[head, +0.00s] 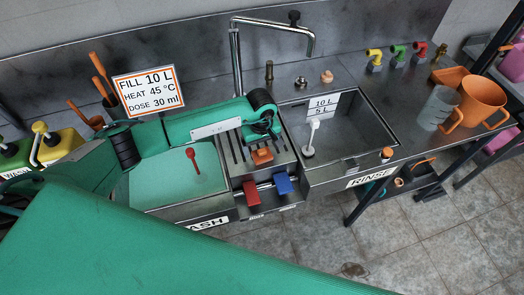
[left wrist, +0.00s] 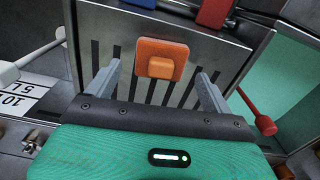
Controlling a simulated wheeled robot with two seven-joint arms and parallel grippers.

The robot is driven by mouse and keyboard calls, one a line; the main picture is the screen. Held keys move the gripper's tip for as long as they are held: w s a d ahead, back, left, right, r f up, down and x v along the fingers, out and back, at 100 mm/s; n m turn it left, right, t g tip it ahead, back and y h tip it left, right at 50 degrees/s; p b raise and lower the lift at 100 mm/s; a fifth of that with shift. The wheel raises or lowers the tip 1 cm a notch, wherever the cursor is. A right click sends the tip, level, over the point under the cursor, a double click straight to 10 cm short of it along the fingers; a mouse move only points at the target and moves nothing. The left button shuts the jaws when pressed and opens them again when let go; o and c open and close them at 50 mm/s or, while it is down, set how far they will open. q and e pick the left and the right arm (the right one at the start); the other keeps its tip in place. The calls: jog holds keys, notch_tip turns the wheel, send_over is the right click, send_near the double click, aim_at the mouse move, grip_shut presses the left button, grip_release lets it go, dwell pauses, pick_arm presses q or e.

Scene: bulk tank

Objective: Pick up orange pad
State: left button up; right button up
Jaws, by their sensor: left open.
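The orange pad (head: 262,157) lies on the slotted metal drainer (head: 237,160) between the two basins. It also shows in the left wrist view (left wrist: 161,57), where it has a raised grip block on its face. My left gripper (head: 264,138) is over the drainer, just behind the pad in the head view. In the left wrist view its two fingers (left wrist: 158,72) are spread wide, one on each side of the pad's near end, with nothing between them gripped. Whether the fingertips are level with the pad I cannot tell. My right gripper is not in view.
A red block (head: 251,191) and a blue block (head: 283,183) sit at the drainer's front. The green-filled wash basin (head: 160,185) with a red-handled tool (head: 192,158) is left. The rinse basin (head: 340,140) and tall faucet (head: 236,60) are right and behind.

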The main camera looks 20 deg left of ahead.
pick_arm(q)
jog(key=shift+f, duration=0.85)
jog(key=shift+c, duration=0.5)
jog(key=c, duration=1)
